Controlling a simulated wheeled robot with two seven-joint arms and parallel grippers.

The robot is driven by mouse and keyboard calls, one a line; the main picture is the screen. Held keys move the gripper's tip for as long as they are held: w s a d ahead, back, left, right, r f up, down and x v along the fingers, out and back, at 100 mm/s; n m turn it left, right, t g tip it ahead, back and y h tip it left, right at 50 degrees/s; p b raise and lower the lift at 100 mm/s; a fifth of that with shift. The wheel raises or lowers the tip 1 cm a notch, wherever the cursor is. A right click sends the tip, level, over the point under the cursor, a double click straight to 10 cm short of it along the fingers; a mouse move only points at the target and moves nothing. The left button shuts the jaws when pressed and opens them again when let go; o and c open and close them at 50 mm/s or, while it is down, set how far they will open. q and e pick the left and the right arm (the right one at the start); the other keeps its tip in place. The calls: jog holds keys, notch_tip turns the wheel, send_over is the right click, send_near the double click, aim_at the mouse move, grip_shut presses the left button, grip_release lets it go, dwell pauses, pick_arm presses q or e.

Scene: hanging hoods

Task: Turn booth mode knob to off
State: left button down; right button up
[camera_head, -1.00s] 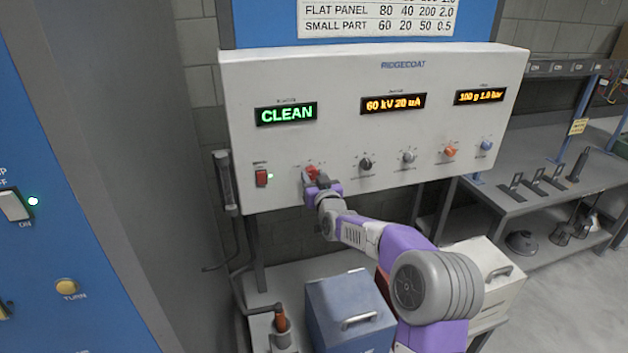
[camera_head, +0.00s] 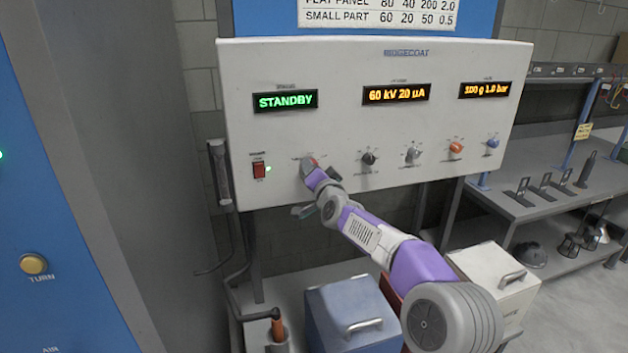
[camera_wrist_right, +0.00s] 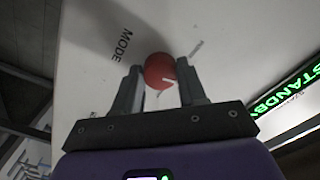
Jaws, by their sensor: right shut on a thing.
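The red mode knob (camera_head: 314,161) is on the lower left of the white control panel (camera_head: 345,125), mostly hidden by my right gripper (camera_head: 309,166) in the head view. In the right wrist view the round red knob (camera_wrist_right: 160,68) sits between the two grey fingers, with a white pointer line on its face and the word MODE printed beside it. My right gripper is shut on the knob, its wrist rolled. The green status display (camera_head: 286,101) reads STANDBY. The other position labels are too blurred to read. My left gripper is not in view.
A black knob (camera_head: 368,159) and several others are to the right. Below the panel stand a blue bin (camera_head: 350,315) and a white bin (camera_head: 497,280).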

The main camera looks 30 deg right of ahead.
jog(key=shift+m+b, duration=0.55)
jog(key=shift+m, duration=0.55)
jog(key=o, duration=1.1)
jog(key=shift+c, duration=0.2)
jog(key=b+v, duration=0.1)
jog(key=v, duration=0.6)
jog(key=shift+s, duration=0.3)
jog(key=shift+a, duration=0.1)
